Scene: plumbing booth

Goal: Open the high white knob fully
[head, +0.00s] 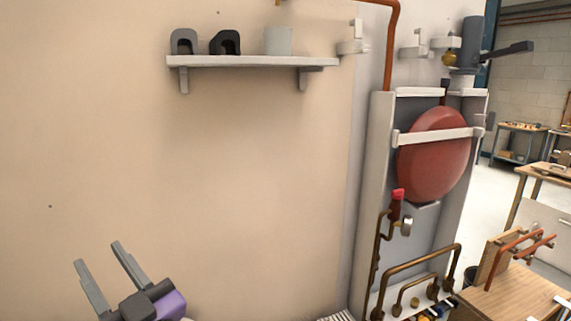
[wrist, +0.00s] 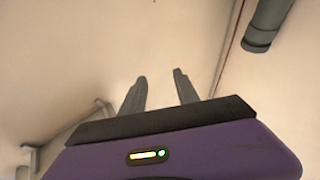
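I cannot make out a white knob for certain in either view. In the head view, a white fitting (head: 352,46) and a second white fitting (head: 414,50) sit high on the wall beside the copper pipe, too small to tell whether either is a knob. My gripper (head: 97,255) is at the lower left of the head view, in front of the bare wall, far from these fittings. Its two grey fingers are apart, with nothing between them. The wrist view also shows my gripper (wrist: 160,75) open and empty, facing pale wall surfaces.
A shelf (head: 250,61) with dark clamps and a grey cup juts from the wall. A red tank (head: 434,154) stands in a white frame at right, with copper pipes (head: 420,262) below. A grey cylinder (wrist: 268,22) is at the wrist view's upper right. The left wall is clear.

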